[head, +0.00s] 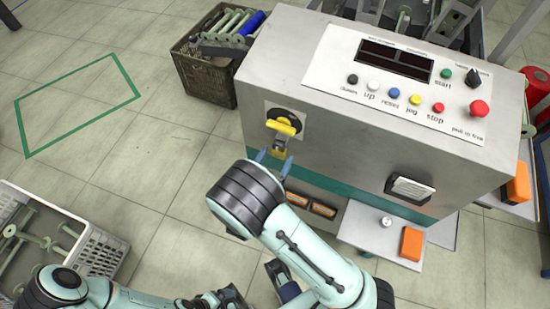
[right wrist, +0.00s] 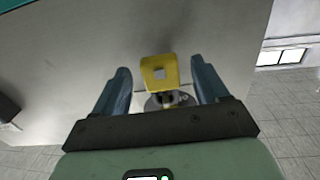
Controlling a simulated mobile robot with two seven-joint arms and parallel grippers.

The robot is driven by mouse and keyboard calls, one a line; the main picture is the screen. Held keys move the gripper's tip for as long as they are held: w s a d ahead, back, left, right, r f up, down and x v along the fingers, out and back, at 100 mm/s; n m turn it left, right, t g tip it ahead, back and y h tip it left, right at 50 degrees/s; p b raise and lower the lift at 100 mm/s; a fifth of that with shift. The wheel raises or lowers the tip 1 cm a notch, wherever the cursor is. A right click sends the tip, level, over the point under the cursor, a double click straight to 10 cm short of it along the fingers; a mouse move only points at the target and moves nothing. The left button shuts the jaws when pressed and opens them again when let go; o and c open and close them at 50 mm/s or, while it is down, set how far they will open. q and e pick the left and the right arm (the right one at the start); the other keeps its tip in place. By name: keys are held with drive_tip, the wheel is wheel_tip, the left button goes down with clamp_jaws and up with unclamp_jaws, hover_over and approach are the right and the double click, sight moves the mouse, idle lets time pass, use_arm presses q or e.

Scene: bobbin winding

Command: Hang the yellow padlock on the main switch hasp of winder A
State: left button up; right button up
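The main switch of winder A (head: 284,125) is on the left of the cabinet front, with a yellow handle on a dark disc. The yellow padlock (head: 279,151) is just below the handle, at the switch's grey hasp. In the right wrist view the padlock (right wrist: 158,72) is between the fingers, with a gap on each side. It seems to hang at the hasp; its shackle is not clear. My right gripper (head: 273,161) is open around it, its fingers (right wrist: 162,86) apart. My left gripper (head: 281,281) is low in the head view, partly hidden by my right arm.
A dark crate (head: 205,78) of bobbins stands behind left. A white basket (head: 98,252) of bobbins is at lower left. The cabinet's top panel has buttons and a red stop knob (head: 480,109). A small shelf (head: 370,233) with an orange block juts out at right. Floor at left is clear.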

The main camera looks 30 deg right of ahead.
use_arm(q)
drive_tip(key=shift+s, duration=0.1)
drive_tip(key=shift+s+f, duration=0.1)
drive_tip(key=shift+s, duration=0.2)
use_arm(e)
drive_tip(key=v, duration=1.3)
drive_tip(key=shift+s, duration=0.15)
drive_tip(key=shift+a+r, duration=0.1)
drive_tip(key=shift+a, duration=0.05)
